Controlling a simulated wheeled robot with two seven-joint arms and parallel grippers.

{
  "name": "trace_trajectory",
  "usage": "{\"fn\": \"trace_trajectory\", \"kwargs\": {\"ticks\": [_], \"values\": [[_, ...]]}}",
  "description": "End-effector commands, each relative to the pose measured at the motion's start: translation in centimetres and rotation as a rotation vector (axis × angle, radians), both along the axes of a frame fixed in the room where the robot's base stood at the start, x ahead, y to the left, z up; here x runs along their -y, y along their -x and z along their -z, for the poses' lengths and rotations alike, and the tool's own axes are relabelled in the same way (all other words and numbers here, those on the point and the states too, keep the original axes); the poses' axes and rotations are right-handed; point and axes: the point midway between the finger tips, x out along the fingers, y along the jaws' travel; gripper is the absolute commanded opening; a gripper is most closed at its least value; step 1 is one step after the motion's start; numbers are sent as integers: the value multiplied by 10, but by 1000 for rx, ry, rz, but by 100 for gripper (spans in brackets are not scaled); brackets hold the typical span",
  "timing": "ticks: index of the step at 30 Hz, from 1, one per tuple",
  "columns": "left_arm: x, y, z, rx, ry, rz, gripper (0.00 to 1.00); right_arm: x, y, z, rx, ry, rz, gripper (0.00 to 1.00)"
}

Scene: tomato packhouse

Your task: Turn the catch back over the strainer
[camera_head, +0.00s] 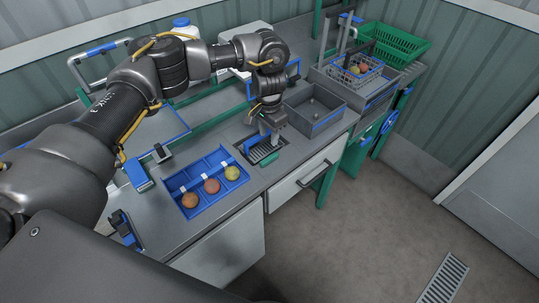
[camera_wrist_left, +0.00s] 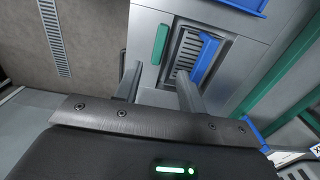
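The strainer (camera_head: 264,152) is a dark slotted grate set in a recess of the grey counter. It also shows in the left wrist view (camera_wrist_left: 184,54). A blue bar (camera_wrist_left: 206,58) lies along one side of it, partly over the slots. A green bar (camera_wrist_left: 160,44) lies on the metal at the opposite side, clear of the slots. I cannot tell for sure which bar is the catch. My left gripper (camera_head: 270,136) points down just above the strainer. In the left wrist view its two fingers (camera_wrist_left: 158,86) are apart with nothing between them. My right gripper is not in view.
A blue tray (camera_head: 206,205) with three tomatoes sits left of the strainer. A grey bin (camera_head: 335,123) stands to the right. A wire basket (camera_head: 357,76) and a green crate (camera_head: 418,47) are farther back. A drawer (camera_head: 306,178) is below the counter edge.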

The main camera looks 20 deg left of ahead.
Motion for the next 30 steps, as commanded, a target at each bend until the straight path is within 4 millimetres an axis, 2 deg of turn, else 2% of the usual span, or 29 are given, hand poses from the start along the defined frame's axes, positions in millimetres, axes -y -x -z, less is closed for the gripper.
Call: {"fn": "trace_trajectory", "kwargs": {"ticks": [5, 18, 24, 30], "values": [[1, 1, 14, -3, 3, 1, 40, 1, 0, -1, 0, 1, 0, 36], [1, 1, 89, -2, 2, 2, 40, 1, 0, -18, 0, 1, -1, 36], [1, 0, 106, -1, 3, 4, 40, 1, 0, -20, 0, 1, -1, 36], [1, 0, 109, 1, 4, 4, 40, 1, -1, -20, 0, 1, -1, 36]]}}
